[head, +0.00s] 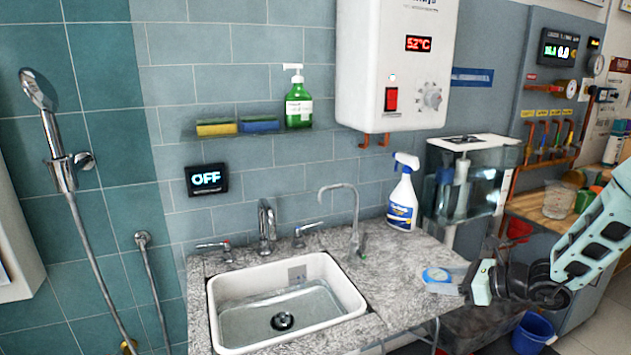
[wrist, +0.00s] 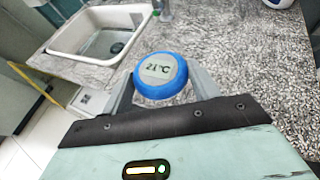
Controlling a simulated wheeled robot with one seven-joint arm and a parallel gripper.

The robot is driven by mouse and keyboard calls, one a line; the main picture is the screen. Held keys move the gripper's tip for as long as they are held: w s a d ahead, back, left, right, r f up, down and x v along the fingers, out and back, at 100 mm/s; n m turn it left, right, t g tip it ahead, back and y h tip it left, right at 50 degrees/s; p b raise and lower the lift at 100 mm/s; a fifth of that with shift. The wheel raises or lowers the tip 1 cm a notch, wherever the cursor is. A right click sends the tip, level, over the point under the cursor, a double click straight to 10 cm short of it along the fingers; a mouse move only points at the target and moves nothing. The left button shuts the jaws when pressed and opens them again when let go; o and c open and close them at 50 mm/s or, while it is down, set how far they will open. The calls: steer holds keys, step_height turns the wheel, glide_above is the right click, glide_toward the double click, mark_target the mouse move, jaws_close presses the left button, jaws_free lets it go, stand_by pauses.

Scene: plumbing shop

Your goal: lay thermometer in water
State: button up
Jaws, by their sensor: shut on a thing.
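The thermometer (wrist: 161,77) is a round blue-rimmed disc with a pale face reading 21°C. My gripper (wrist: 160,85) is shut on it, with one finger on each side. In the head view the thermometer (head: 437,276) shows at the front right of the granite counter, at the tip of my gripper (head: 455,284). Whether it touches the counter I cannot tell. The white sink (head: 217,310) lies to the left of my gripper, with clear shallow water (head: 310,304) over a dark drain. The sink also shows at the upper left of the wrist view (wrist: 65,37).
Two taps and a curved spout (head: 352,205) stand behind the sink. A spray bottle (head: 403,195) stands at the back of the counter (head: 395,255). A clear tank (head: 470,180) is to the right. The counter between sink and gripper is clear. A blue bucket (head: 533,332) is on the floor.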

steer(key=s+d+f, duration=0.2)
steer(key=s+f, duration=0.7)
steer(key=s, duration=0.2)
steer(key=shift+s+d+n+g+y, duration=0.2)
steer(key=shift+n+g+y, duration=0.1)
steer(key=shift+n+g, duration=0.1)
